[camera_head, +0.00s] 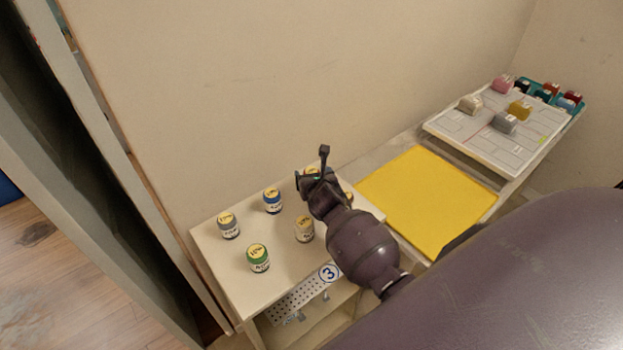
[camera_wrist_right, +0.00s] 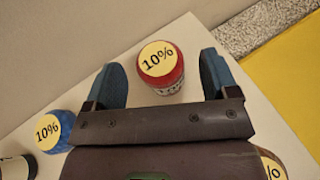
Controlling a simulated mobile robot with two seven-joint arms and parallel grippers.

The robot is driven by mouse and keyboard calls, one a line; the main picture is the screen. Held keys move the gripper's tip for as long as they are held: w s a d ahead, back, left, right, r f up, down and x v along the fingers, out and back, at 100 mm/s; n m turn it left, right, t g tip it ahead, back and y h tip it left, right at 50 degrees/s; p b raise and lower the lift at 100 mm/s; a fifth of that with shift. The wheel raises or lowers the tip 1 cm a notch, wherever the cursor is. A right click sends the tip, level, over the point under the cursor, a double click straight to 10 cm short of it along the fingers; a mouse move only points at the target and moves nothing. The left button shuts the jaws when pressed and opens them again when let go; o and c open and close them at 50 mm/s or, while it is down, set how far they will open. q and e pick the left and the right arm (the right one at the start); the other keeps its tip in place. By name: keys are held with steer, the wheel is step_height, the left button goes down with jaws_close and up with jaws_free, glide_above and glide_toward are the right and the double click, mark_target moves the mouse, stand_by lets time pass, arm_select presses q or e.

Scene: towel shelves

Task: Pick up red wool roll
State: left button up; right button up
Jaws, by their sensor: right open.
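The red wool roll (camera_wrist_right: 170,78) has a yellow top marked 10% and stands upright on the white shelf top in the right wrist view. In the head view it is mostly hidden behind my right gripper, with a bit of its top (camera_head: 311,170) showing. My right gripper (camera_head: 316,171) is open above the shelf top. In the right wrist view its two blue fingers (camera_wrist_right: 162,76) lie on either side of the red roll, with a gap on each side. I cannot tell how far above the roll the fingertips are. My left gripper is not in view.
Blue (camera_head: 272,201), grey (camera_head: 228,226), green (camera_head: 258,258) and beige (camera_head: 304,229) rolls stand on the white shelf top (camera_head: 232,276). A brown-edged roll (camera_wrist_right: 271,170) is partly hidden by my gripper. A yellow mat (camera_head: 425,200) and a board with several small blocks (camera_head: 462,133) lie to the right.

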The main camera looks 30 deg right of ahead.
steer(key=shift+x, duration=1.25)
steer(key=shift+c, duration=0.5)
steer(key=c, duration=0.9)
